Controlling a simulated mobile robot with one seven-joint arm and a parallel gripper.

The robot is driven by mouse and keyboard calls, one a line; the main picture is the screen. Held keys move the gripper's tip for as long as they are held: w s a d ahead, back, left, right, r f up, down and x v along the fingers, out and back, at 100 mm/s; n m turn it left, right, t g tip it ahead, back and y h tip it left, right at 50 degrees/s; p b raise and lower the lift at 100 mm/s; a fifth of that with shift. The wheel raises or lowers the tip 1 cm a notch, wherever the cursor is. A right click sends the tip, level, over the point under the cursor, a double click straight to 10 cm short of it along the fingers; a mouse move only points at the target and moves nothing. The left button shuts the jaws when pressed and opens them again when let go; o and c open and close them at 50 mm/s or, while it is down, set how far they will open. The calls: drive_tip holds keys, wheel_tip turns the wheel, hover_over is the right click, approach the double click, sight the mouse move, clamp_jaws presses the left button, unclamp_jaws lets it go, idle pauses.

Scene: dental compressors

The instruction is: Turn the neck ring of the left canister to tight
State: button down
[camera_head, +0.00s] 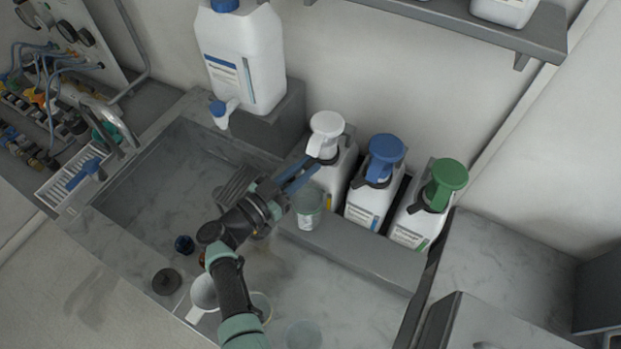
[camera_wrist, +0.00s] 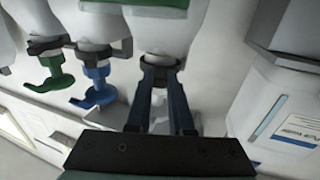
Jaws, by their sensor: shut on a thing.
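The left canister (camera_head: 342,178) is white with a white pump head (camera_head: 326,124). It stands at the left of a row of three on a grey ledge. In the wrist view the canister's body (camera_wrist: 166,35) is at the top centre, with its dark neck ring (camera_wrist: 163,60) below it. My gripper (camera_wrist: 162,72) has its two dark blue fingers on either side of that ring and is shut on it. In the head view my gripper (camera_head: 314,168) reaches the neck from the left front, and the fingers partly hide the ring. Whether the ring is tight cannot be told.
Canisters with a blue pump (camera_head: 386,148) and a green pump (camera_head: 449,174) stand close on the right. A large white jug (camera_head: 242,60) with a tap is at the back left. A greenish cup (camera_head: 308,206) is in front of the left canister. The sink (camera_head: 150,190) lies left.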

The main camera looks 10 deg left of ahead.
drive_tip(key=m+g+h+b, duration=0.1)
drive_tip(key=b, duration=0.2)
drive_tip(key=w+a+m+g+h+b, duration=0.1)
drive_tip(key=b, duration=0.1)
drive_tip(key=m+g+h+b, duration=0.1)
drive_tip(key=g+b, duration=0.1)
drive_tip(key=b, duration=0.1)
drive_tip(key=shift+w+a+m+h+b, duration=0.3)
drive_tip(key=shift+a, duration=0.05)
drive_tip(key=shift+r+b, duration=0.2)
drive_tip(key=shift+b, duration=0.2)
drive_tip(key=c, duration=0.8)
unclamp_jaws()
drive_tip(key=shift+s+a, duration=0.1)
drive_tip(key=shift+a, duration=0.05)
drive_tip(key=shift+f, duration=0.1)
